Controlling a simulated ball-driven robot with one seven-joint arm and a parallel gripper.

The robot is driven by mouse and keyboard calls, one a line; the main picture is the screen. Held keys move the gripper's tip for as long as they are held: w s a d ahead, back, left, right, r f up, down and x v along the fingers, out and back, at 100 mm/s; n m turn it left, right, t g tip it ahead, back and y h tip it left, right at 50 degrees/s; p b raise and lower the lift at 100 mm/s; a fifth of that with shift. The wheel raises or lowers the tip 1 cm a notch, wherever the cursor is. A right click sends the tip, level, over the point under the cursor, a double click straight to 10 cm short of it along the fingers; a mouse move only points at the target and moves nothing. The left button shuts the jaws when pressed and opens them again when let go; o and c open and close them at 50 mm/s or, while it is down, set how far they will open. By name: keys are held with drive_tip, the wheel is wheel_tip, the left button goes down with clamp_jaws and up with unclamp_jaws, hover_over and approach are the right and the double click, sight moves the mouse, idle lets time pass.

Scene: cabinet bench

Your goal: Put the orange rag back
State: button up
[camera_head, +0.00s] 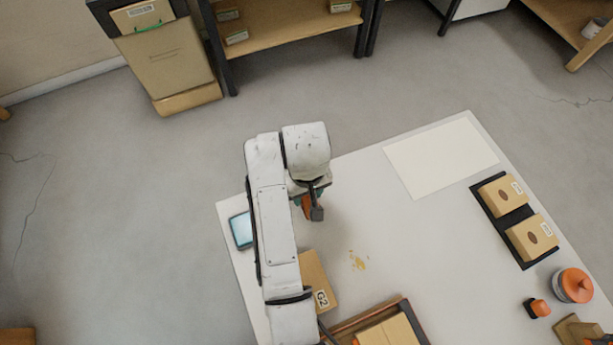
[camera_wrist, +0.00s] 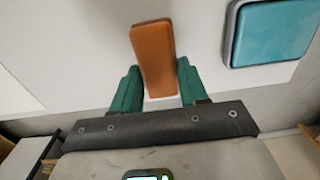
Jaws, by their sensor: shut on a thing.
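The orange rag (camera_wrist: 153,55) shows in the wrist view as a flat orange-brown piece with rounded corners. My gripper (camera_wrist: 160,88) has its two green fingers on either side of the rag and is shut on it. In the head view a bit of the orange rag (camera_head: 306,206) shows below my wrist, over the left part of the white table (camera_head: 390,215). My arm hides much of the rag and gripper there. I cannot tell how high the rag is above the table.
A blue pad (camera_head: 240,230) lies at the table's left edge. A box marked G2 (camera_head: 313,278), a yellowish stain (camera_head: 358,260), a black tray (camera_head: 515,219) holding two boxes, an orange-lidded jar (camera_head: 573,286) and a small orange-and-black item (camera_head: 537,308) are also on the table. A pale sheet (camera_head: 440,158) lies at the back.

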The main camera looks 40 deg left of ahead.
drive_tip(key=shift+s+f, duration=0.1)
drive_tip(key=shift+f, duration=1.1)
drive_tip(key=shift+f, duration=0.2)
drive_tip(key=o, duration=0.9)
drive_tip(key=shift+r, duration=0.1)
drive_tip(key=shift+o, duration=0.2)
wheel_tip(320, 180, up, 12)
drive_tip(key=shift+r, duration=0.15)
